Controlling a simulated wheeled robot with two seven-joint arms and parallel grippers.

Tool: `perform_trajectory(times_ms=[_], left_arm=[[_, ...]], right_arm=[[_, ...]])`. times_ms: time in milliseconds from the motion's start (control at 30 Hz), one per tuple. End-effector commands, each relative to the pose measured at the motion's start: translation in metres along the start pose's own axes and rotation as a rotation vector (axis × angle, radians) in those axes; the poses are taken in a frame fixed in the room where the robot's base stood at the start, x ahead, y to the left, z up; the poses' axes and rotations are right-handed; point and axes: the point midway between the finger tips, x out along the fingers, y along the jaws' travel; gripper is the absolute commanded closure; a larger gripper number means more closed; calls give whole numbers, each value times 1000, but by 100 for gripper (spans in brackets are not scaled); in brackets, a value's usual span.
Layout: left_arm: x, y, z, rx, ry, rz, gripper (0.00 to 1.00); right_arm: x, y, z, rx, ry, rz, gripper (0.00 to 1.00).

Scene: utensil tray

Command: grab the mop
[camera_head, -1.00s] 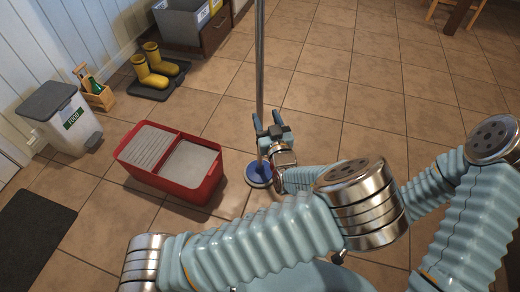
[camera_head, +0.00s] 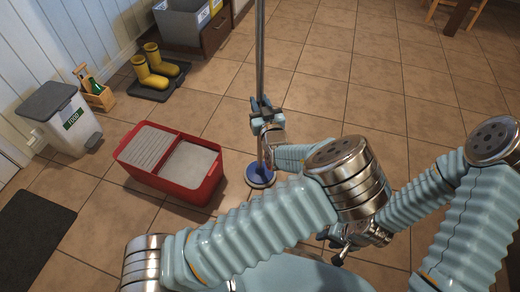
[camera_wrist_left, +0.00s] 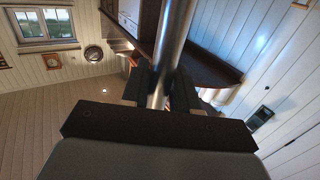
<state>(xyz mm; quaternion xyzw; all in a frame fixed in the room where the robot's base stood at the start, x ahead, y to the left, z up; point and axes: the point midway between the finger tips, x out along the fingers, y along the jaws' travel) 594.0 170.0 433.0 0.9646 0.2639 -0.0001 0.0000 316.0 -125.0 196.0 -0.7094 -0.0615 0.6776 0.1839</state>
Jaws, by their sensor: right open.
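The mop stands upright, its long grey metal handle (camera_head: 260,50) rising out of the top of the head view and its round blue-and-white base (camera_head: 260,176) on the tiled floor. My left gripper (camera_head: 262,108) is at the lower part of the handle, with a finger on each side. In the left wrist view the handle (camera_wrist_left: 174,40) passes between the dark fingers (camera_wrist_left: 161,88), which look closed against it. My right gripper (camera_head: 338,246) is low in the head view near my body, open and partly hidden by my left arm, away from the mop.
A red tray-like box (camera_head: 176,191) with grey insides stands just left of the mop base. A grey-lidded white bin (camera_head: 62,118), a wooden caddy (camera_head: 100,98), yellow boots (camera_head: 150,75) and a grey crate (camera_head: 182,22) line the wall.

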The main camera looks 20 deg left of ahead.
Motion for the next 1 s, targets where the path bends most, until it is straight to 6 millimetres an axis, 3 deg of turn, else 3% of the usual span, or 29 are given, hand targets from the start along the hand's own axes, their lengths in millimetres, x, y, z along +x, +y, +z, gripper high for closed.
perform_trajectory(times_ms=[33,167,667,767,900,1000], left_arm=[[0,0,0,0,0,0,83],[0,0,0,0,0,0,100],[0,0,-3,-1,1,0,100],[0,0,-10,-2,2,0,100],[0,0,-38,-7,2,1,100],[-21,8,-61,-6,2,6,100]], right_arm=[[0,0,0,0,0,0,57],[0,0,0,0,0,0,57],[-1,0,0,0,0,0,57],[-3,-1,0,0,0,0,57],[-9,-3,0,1,2,2,57],[-15,-4,-1,1,4,3,57]])
